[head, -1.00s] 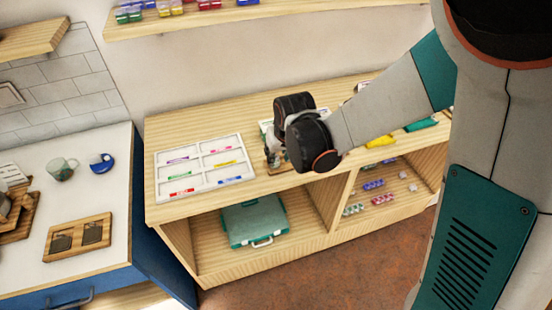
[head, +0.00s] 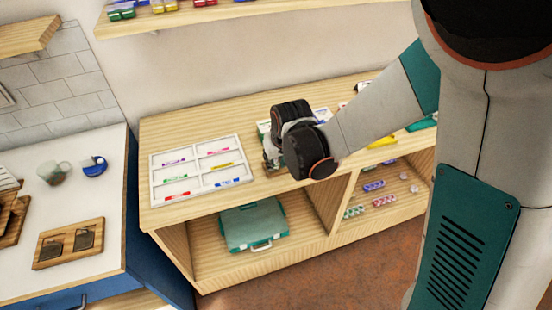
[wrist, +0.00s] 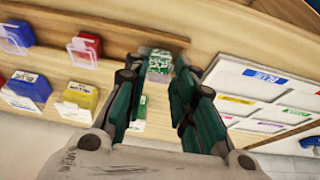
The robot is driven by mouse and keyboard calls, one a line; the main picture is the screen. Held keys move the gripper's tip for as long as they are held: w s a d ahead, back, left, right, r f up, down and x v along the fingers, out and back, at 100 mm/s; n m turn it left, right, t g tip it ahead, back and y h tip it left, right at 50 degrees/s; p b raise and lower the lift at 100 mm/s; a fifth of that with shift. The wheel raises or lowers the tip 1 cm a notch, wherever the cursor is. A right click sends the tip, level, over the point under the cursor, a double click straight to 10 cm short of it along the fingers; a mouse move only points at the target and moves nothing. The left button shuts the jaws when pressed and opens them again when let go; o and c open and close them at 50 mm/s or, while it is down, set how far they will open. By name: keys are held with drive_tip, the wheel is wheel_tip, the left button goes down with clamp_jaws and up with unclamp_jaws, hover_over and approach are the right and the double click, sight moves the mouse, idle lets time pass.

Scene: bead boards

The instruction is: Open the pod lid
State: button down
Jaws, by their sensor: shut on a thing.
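My gripper (wrist: 160,84) shows in the wrist view with its dark green fingers on both sides of a small green-and-white box (wrist: 160,63), taken as the pod, between the fingertips. The fingers are closed on it. A lid cannot be told apart from its body. In the head view my gripper (head: 272,152) is low over the wooden bench top, right of the white tray. My wrist hides most of the fingers and what they hold there.
A white sectioned tray (head: 197,186) with coloured markers lies left of my gripper. The bench top (head: 165,133) is bare behind it. In the wrist view, a blue box (wrist: 28,86), a red box (wrist: 86,46) and a yellow box (wrist: 80,95) stand at the left. A teal case (head: 252,224) sits below.

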drive_tip(key=shift+r, duration=0.1)
drive_tip(key=g, duration=0.1)
drive_tip(key=w+r+g+p, duration=0.1)
drive_tip(key=g, duration=0.1)
drive_tip(key=shift+w+a+h, duration=0.15)
drive_tip(key=shift+a+h, duration=0.05)
drive_tip(key=shift+h, duration=0.2)
drive_tip(key=g, duration=0.2)
drive_tip(key=w+g+h, duration=0.1)
drive_tip(key=g, duration=0.1)
drive_tip(key=w+g, duration=0.1)
drive_tip(key=shift+w+a+r+g+h, duration=0.2)
drive_tip(key=shift+a+r+g+h, duration=0.1)
drive_tip(key=shift+g+h, duration=0.1)
drive_tip(key=c, duration=1.7)
unclamp_jaws()
drive_tip(key=shift+o, duration=0.2)
drive_tip(key=shift+w+r, duration=0.1)
drive_tip(key=v, duration=0.7)
